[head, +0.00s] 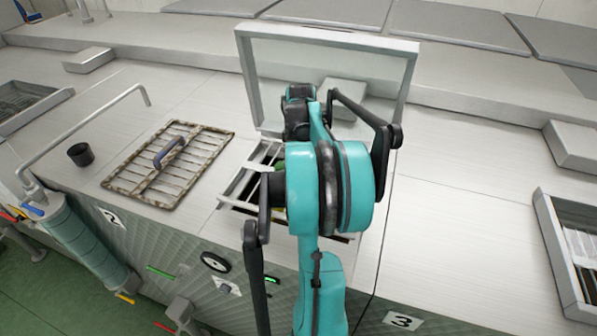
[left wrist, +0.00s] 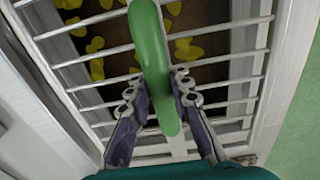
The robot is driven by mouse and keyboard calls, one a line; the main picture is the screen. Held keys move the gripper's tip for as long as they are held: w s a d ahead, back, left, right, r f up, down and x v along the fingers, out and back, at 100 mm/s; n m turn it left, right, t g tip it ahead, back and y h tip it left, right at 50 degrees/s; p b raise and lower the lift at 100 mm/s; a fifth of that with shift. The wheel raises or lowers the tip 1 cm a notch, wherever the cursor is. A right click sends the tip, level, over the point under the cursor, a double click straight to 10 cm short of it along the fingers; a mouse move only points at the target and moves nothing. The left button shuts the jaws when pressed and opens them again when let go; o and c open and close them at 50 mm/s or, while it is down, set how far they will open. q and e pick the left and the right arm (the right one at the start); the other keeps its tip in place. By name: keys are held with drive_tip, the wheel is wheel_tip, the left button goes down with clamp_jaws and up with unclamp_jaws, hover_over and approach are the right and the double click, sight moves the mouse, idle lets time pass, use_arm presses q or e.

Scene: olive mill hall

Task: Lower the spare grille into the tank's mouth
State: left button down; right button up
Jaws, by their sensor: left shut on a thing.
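My left gripper (left wrist: 160,100) is shut on the green handle (left wrist: 150,45) of a pale, clean barred grille. In the head view the grille (head: 238,187) is at the tank's mouth, below the raised lid (head: 245,80); my arm hides much of it and the gripper. In the left wrist view white bars cross the opening, with yellow bits on a dark surface beneath. The mouth's pale rim (left wrist: 280,70) runs along the right. I cannot tell whether the grille is seated or slightly above. My right gripper is not in view.
A stained grille (head: 200,158) with a blue handle lies on the bench left of the mouth. A black cup (head: 80,154) and a bent pipe (head: 85,122) are further left. Another opening (head: 580,245) is at the far right; the bench between is clear.

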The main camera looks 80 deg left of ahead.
use_arm(q)
drive_tip(key=f, duration=0.1)
drive_tip(key=f+b, duration=0.1)
drive_tip(key=a+f, duration=0.1)
drive_tip(key=shift+w+a+b, duration=0.1)
drive_tip(key=shift+w+b, duration=0.2)
drive_tip(key=shift+f+b, duration=1.25)
drive_tip(key=shift+f, duration=0.35)
drive_tip(key=c, duration=1.3)
unclamp_jaws()
wheel_tip(320, 180, up, 12)
drive_tip(key=shift+r, duration=0.1)
